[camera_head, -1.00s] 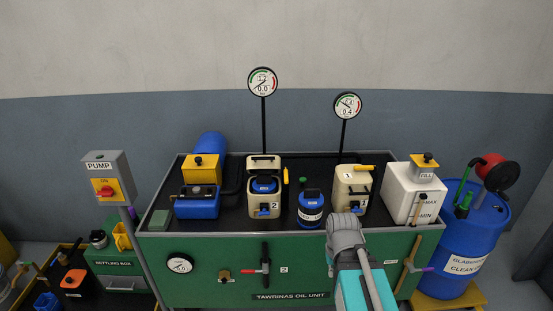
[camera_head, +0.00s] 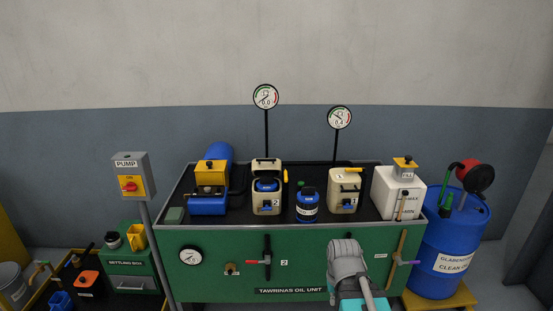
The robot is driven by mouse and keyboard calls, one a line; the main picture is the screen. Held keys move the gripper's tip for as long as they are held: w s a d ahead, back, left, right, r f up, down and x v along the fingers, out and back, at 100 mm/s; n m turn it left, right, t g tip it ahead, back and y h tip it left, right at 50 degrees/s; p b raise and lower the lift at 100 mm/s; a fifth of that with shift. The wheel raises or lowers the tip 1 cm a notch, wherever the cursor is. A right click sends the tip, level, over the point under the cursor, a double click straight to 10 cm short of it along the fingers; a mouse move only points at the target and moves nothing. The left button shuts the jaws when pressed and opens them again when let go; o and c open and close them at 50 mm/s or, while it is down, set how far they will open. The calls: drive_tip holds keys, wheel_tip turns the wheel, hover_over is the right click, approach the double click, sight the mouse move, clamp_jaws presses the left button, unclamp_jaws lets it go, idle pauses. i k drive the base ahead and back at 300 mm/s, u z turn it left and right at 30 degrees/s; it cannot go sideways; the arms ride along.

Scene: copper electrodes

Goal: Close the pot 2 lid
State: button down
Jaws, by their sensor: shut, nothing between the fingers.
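Pot 2 (camera_head: 256,201) is a cream canister marked 2, on the black top of the green oil unit, left of centre. Its lid (camera_head: 266,163) stands raised at the back, with a dark handle across it. A dark blue round part shows in the open mouth, and a blue tap sits low on the front. My arm's rounded grey end (camera_head: 345,252) shows at the bottom, right of centre, in front of the unit and well apart from pot 2. I cannot make out my gripper's fingers.
Pot 1 (camera_head: 345,203) stands to the right, its top down. A blue bottle (camera_head: 307,207) stands between the pots. A blue and yellow pump unit (camera_head: 208,206) stands left of pot 2. Two gauges on poles (camera_head: 266,97) rise behind. A blue drum (camera_head: 447,243) stands at right.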

sight(260, 167)
drive_tip(key=z, duration=0.45)
drive_tip(key=i, duration=1)
drive_tip(key=u, duration=0.05)
